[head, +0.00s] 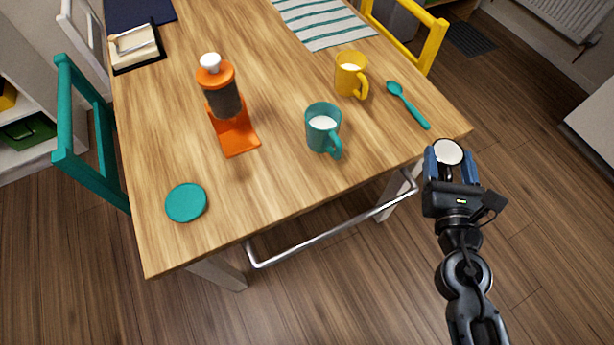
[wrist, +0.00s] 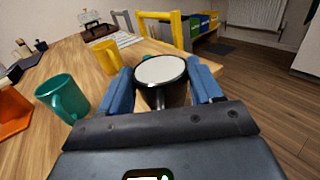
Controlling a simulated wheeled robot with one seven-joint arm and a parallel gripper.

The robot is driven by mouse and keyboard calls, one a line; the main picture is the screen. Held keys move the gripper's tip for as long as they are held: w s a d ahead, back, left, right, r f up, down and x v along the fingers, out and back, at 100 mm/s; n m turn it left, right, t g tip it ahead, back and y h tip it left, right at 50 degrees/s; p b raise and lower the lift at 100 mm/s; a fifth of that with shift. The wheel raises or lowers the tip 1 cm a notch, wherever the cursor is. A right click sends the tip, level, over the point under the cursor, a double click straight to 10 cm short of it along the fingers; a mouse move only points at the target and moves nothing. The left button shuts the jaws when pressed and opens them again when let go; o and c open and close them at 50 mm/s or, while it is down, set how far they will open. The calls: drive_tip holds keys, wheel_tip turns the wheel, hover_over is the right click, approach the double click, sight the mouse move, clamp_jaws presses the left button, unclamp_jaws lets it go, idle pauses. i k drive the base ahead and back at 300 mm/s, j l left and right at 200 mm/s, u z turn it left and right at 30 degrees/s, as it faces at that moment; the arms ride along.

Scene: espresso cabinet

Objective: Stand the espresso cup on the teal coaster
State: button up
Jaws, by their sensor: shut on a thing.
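My gripper (head: 446,165) is shut on a dark cup with a pale top, the espresso cup (head: 448,152), and holds it upright beyond the table's right front edge, over the floor. In the wrist view the espresso cup (wrist: 161,71) sits between the blue fingers, its handle toward my gripper (wrist: 160,92). The teal coaster (head: 186,203) lies flat and bare on the table's front left corner in the head view, far left of my gripper. The coaster does not show in the wrist view.
A teal mug (head: 322,128), a yellow mug (head: 350,75) and a teal spoon (head: 408,105) are on the right half of the table (head: 285,185). An orange coffee machine (head: 222,100) stands behind the coaster. A metal rail (head: 330,235) runs along the table's front edge.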

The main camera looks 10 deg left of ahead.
sight(187, 209)
drive_tip(key=k+u, duration=0.15)
drive_tip(key=u, duration=0.2)
drive_tip(key=k+u, duration=0.15)
drive_tip(key=u, duration=0.2)
drive_tip(key=k+j+u, duration=0.1)
drive_tip(key=u, duration=0.2)
drive_tip(key=i+l, duration=0.15)
drive_tip(key=l, duration=0.2)
drive_tip(key=i+l+u, duration=0.1)
drive_tip(key=l, duration=0.2)
drive_tip(key=i+l, duration=0.2)
drive_tip(key=l, duration=0.15)
drive_tip(key=i+l+u, duration=0.1)
drive_tip(key=l, duration=0.25)
